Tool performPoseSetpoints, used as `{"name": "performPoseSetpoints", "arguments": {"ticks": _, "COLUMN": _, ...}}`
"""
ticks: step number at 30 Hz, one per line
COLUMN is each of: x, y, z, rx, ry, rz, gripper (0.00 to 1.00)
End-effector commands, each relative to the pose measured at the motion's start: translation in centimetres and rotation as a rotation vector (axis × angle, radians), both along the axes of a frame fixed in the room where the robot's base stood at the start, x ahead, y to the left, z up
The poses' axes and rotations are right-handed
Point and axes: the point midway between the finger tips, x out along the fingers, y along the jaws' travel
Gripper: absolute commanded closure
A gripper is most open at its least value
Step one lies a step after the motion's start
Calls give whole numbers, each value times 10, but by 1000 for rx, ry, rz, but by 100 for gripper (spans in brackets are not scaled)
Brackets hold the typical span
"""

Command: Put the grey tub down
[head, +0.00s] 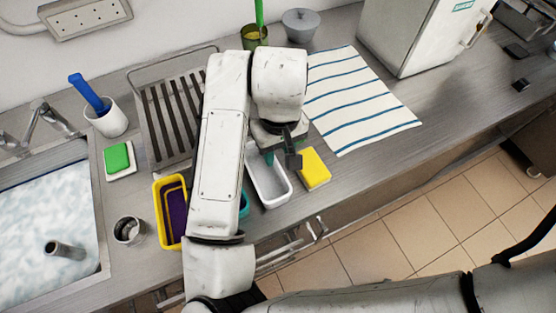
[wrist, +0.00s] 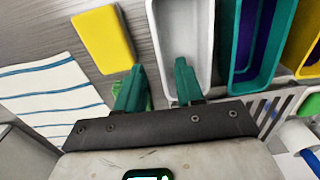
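The grey tub (head: 270,187) is a pale, open rectangular tub. In the head view it appears to stand upright on the counter, partly hidden behind my arm. My gripper (head: 280,160) is above its far end. In the wrist view, the green fingers of my gripper (wrist: 159,63) are spread, with the near-left wall of the grey tub (wrist: 155,45) between them. One finger is over the tub's inside and the other is outside, on the yellow sponge's side. I see a gap around the wall, so the gripper looks open. Whether either finger touches the wall is unclear.
A yellow sponge (head: 314,168) lies right of the tub. A teal tub (wrist: 236,85) and a yellow tub (head: 161,189) stand on its other side. A striped towel (head: 350,95), a slatted rack (head: 160,120) and a sink (head: 50,230) are farther out. The counter's front edge is close.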

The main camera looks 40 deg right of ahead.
Motion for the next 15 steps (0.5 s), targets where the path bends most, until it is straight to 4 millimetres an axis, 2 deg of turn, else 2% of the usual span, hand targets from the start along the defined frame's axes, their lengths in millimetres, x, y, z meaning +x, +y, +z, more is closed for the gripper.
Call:
{"name": "performPoseSetpoints", "arguments": {"ticks": 1, "x": 1, "y": -1, "z": 11, "rx": -1, "ry": -3, "rz": -3, "gripper": 63}}
{"name": "performPoseSetpoints", "arguments": {"ticks": 6, "x": 0, "y": 0, "z": 40, "rx": 4, "ry": -2, "rz": -3, "gripper": 63}}
{"name": "performPoseSetpoints", "arguments": {"ticks": 10, "x": 0, "y": -1, "z": 51, "rx": 2, "ry": -1, "rz": -2, "gripper": 63}}
{"name": "performPoseSetpoints", "arguments": {"ticks": 15, "x": 0, "y": -1, "z": 55, "rx": 0, "ry": 1, "rz": -1, "gripper": 63}}
